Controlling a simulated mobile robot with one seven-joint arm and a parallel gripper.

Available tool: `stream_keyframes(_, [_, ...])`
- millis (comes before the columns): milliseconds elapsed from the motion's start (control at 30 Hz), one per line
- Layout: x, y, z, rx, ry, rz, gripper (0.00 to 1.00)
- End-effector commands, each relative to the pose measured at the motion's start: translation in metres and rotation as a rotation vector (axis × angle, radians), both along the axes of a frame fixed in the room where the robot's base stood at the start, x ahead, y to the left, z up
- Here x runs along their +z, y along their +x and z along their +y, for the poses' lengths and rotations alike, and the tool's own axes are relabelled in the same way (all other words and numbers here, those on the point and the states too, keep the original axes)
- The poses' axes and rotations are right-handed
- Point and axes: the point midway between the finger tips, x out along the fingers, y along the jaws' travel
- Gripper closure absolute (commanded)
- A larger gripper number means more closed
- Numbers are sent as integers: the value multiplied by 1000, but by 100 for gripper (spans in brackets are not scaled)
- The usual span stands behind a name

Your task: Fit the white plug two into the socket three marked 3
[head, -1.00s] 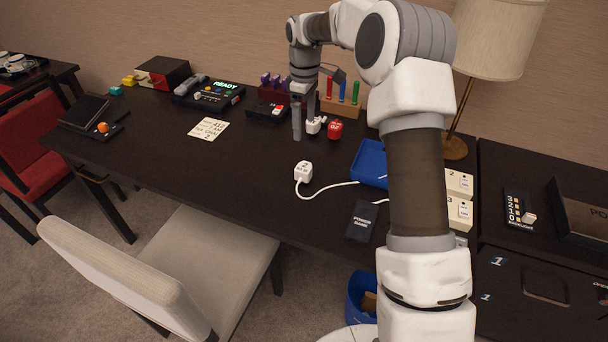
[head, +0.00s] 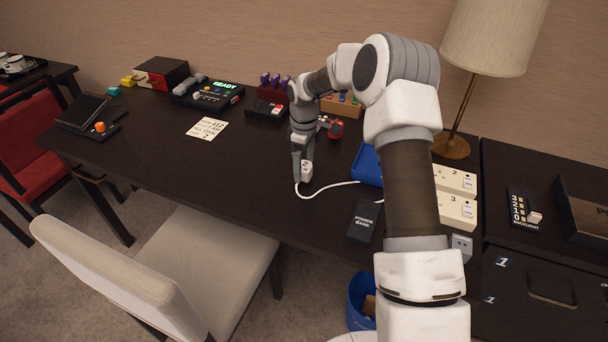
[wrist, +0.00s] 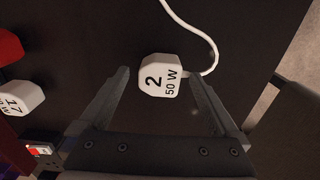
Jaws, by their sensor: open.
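The white plug two (head: 307,170), marked "2 50 W", stands on the dark desk with its white cable trailing to the right in the head view. In the wrist view the plug (wrist: 160,76) lies between the spread fingertips of my gripper (wrist: 158,74), with a gap on either side. My gripper (head: 303,176) is open and has come down over the plug, partly hiding it in the head view. The socket three (head: 456,209), marked 3, is a cream block at the right of the desk, partly hidden by my arm.
A cream socket marked 2 (head: 456,179) lies just behind socket three. A blue tray (head: 367,163) and a black power bank (head: 363,221) lie between plug and sockets.

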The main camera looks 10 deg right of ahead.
Motion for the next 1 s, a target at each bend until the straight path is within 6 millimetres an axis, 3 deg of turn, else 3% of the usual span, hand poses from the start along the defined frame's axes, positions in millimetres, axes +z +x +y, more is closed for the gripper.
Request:
stream_keyframes(100, [-15,0,0,-1,1,1,3])
stream_keyframes(333, [-16,1,0,0,0,-1,4])
stream_keyframes(833, [-15,1,0,0,0,-1,94])
stream_keyframes(900, [-15,1,0,0,0,-1,100])
stream_keyframes(1000, [-15,1,0,0,0,-1,100])
